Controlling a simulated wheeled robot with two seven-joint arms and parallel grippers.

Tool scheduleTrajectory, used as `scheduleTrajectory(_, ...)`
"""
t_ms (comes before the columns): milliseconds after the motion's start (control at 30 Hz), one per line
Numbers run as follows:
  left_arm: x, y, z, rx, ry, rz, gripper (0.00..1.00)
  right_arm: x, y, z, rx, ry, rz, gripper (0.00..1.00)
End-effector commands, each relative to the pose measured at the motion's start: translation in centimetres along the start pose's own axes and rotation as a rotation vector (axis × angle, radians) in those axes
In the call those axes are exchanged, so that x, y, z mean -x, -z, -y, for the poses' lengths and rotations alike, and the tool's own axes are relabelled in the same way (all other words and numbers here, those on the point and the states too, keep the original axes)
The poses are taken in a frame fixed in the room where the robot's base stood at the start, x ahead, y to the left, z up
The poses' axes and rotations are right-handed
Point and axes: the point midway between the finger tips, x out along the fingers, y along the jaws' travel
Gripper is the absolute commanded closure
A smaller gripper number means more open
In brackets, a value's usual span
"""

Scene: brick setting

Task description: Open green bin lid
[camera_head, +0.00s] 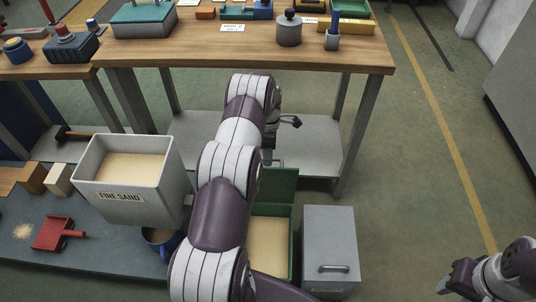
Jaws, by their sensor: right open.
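The green bin (292,243) stands on the floor at the lower middle, partly hidden behind my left arm. Its inside shows a pale, sand-coloured fill. A green panel (280,186), which looks like its lid, stands raised at the bin's far side. My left gripper (288,122) is beyond and above this panel, near the table's lower shelf, and appears apart from it. Its jaws are small and partly hidden by the arm, so their state is unclear. My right gripper (452,281) is open and empty at the lower right, away from the bin.
A grey lidded bin (330,225) with a handle stands just right of the green bin. A "FINE SAND" box (91,170), blue mug (158,246) and red dustpan (54,233) are at left. A wooden table (345,55) stands behind. Floor at right is clear.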

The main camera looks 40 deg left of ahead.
Motion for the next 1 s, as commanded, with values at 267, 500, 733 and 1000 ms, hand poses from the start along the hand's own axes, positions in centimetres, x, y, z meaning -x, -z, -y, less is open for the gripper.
scheduleTrajectory(267,3.8,-5.0,3.0,-0.004,-0.002,0.000,0.60,1.5,0.2,0.0,0.000,0.000,0.000,0.57)
scheduleTrajectory(500,6.0,-8.9,5.4,-0.003,-0.002,0.000,0.60,1.8,0.2,0.0,0.000,0.000,-0.001,0.57)
scheduleTrajectory(733,6.8,-10.6,6.3,-0.001,0.000,0.000,0.60,1.9,0.2,0.0,0.000,0.000,-0.001,0.57)
scheduleTrajectory(1000,6.9,-10.6,6.4,0.000,-0.001,0.000,0.60,1.9,0.2,0.0,0.000,0.000,-0.001,0.57)
